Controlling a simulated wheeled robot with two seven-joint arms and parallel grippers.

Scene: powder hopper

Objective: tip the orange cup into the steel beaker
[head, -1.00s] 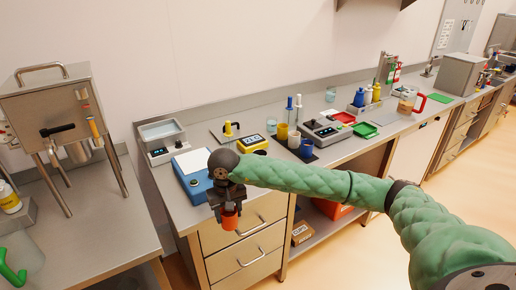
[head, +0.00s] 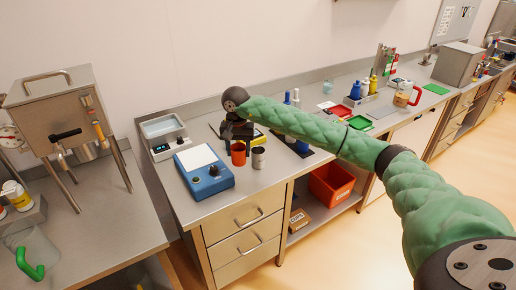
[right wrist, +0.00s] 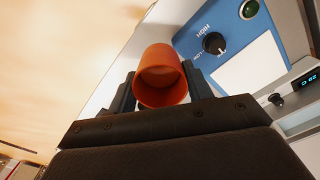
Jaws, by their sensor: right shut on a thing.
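My right gripper (head: 237,136) is shut on the orange cup (head: 238,155), which looks about upright in the head view. In the right wrist view the cup (right wrist: 161,70) sits between the two dark fingers and its open mouth shows; I cannot make out its contents. The steel beaker (head: 258,159), a small grey cylinder, stands on the bench just right of the cup. The cup is beside the beaker, not over it. I cannot tell how far the cup is above the bench. My left gripper is not in view.
A blue hotplate (head: 206,172) with a white top is left of the cup, with a water bath (head: 164,136) behind it. The bench front edge by the drawers is clear.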

